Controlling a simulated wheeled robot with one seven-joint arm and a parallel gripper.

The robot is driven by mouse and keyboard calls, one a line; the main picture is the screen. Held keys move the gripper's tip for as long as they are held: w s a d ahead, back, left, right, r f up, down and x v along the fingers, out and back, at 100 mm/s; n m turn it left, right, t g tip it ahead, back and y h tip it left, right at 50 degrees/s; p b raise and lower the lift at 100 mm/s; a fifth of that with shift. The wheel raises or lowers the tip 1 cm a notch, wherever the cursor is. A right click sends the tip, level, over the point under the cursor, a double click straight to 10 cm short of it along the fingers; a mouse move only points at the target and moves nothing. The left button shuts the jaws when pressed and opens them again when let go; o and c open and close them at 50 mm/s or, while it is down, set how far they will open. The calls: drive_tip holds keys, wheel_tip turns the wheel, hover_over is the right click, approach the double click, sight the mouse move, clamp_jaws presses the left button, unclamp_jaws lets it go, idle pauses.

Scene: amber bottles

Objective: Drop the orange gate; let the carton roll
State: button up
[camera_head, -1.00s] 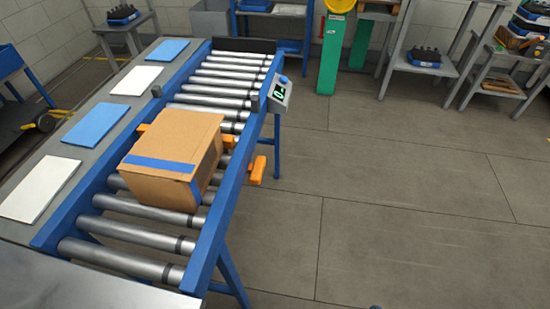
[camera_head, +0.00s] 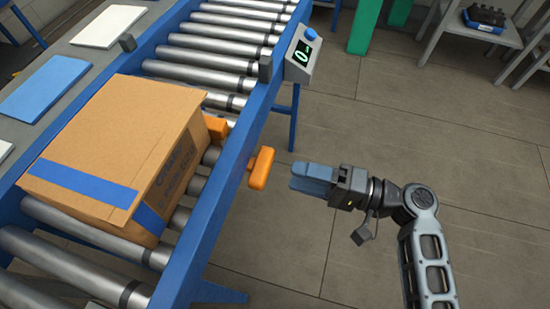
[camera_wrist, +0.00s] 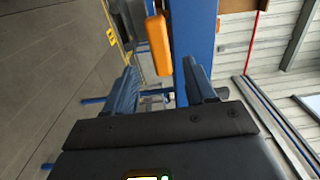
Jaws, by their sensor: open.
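The brown carton (camera_head: 118,145) with blue tape sits on the conveyor rollers at the left of the head view. The orange gate shows as an orange bar end (camera_head: 215,128) beside the carton's far side. Its orange handle (camera_head: 262,168) sticks out past the blue side rail; the handle also shows in the wrist view (camera_wrist: 158,44). My gripper (camera_head: 292,178) is open and empty, just right of the handle and apart from it. In the wrist view, my two blue fingers (camera_wrist: 163,88) are spread, with the handle ahead, between and above them.
The blue conveyor rail (camera_head: 220,185) runs beside the handle. A display box (camera_head: 302,54) with a blue button stands on the rail farther back. Empty rollers (camera_head: 215,60) lie beyond the carton.

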sight(269, 170)
drive_tip(key=x, duration=0.7)
drive_tip(key=shift+a, duration=0.15)
drive_tip(key=shift+c, duration=0.4)
clamp_jaws()
